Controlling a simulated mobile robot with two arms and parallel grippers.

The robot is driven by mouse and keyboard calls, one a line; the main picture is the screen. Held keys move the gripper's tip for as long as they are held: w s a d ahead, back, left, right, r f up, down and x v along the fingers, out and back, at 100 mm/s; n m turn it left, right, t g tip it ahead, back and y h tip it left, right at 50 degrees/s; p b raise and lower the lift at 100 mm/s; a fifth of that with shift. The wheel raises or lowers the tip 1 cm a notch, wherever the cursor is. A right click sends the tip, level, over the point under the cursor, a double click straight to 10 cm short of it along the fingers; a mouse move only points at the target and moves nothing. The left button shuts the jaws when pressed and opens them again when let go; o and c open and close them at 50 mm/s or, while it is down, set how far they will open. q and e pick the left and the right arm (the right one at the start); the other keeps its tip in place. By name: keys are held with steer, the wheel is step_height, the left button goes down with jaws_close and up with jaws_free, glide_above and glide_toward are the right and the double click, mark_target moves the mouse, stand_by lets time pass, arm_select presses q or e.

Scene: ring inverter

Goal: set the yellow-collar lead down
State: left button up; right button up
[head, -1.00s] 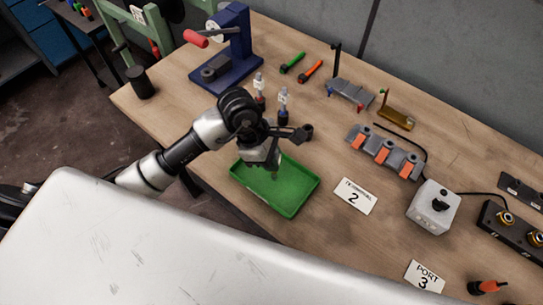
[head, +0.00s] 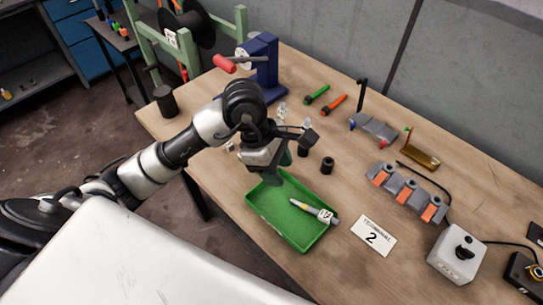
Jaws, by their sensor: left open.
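A short lead with a yellow collar (head: 296,203) at its left end and a pale, tagged body lies in the green tray (head: 268,216). Its right end is at the tray's right corner; I cannot tell if it rests on the rim. My left gripper (head: 270,174) is open over the tray's far left corner, apart from the lead. The fingertips are dark and partly hard to make out. My right gripper is not in view.
A "Terminal 2" card (head: 373,236) lies right of the tray. Beyond are a row of orange-fronted clamps (head: 408,190), a grey switch box (head: 457,254) and a blue press (head: 265,68). Dark cylinders (head: 327,164) stand behind the tray.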

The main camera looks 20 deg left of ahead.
arm_select(q)
steer(key=shift+b+v, duration=0.3)
steer(key=shift+v, duration=2)
